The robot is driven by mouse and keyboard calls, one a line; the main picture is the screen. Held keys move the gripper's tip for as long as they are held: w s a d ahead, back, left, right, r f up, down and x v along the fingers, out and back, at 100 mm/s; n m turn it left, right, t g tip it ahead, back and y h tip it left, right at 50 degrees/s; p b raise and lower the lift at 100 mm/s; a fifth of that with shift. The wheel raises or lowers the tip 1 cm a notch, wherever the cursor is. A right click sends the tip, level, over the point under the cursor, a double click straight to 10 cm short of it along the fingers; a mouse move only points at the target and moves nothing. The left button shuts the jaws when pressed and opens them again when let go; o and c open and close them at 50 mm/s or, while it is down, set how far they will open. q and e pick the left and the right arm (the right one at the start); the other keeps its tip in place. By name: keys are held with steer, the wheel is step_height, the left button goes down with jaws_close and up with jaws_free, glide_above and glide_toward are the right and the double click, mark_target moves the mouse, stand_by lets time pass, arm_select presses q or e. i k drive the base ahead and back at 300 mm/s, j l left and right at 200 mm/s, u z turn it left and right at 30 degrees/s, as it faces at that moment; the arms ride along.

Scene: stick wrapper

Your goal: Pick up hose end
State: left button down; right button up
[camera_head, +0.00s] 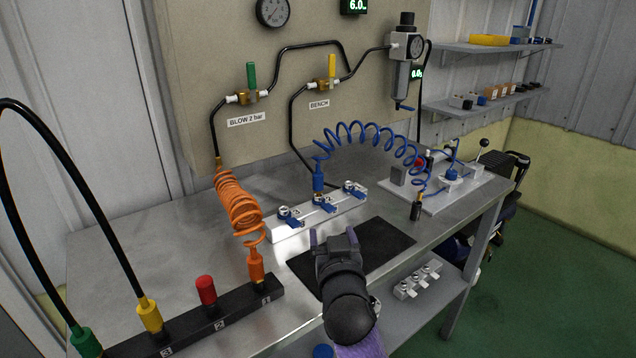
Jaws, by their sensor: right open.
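A blue coiled hose (372,137) arches over the bench. One end has a blue fitting (318,178) above the white manifold block (318,216). The other end has a dark fitting (416,208) near the bench's right front edge. An orange coiled hose (238,205) ends in an orange fitting (256,268) at position 1 of the black rack (232,312). A black hose (100,205) has yellow (150,315) and green (86,342) ends at the rack. My right gripper (332,236) is open over the black mat, apart from these hose ends. The left gripper is not in view.
The black mat (385,243) lies on the metal bench (130,250). A red plug (206,290) stands in the rack. A white fixture plate (455,190) is at the right. A lower shelf holds a small white block (417,281). Valves and gauges are on the back panel (200,60).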

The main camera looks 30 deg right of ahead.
mark_target(317, 175)
steer(key=i+l, duration=0.65)
steer(key=i, duration=0.15)
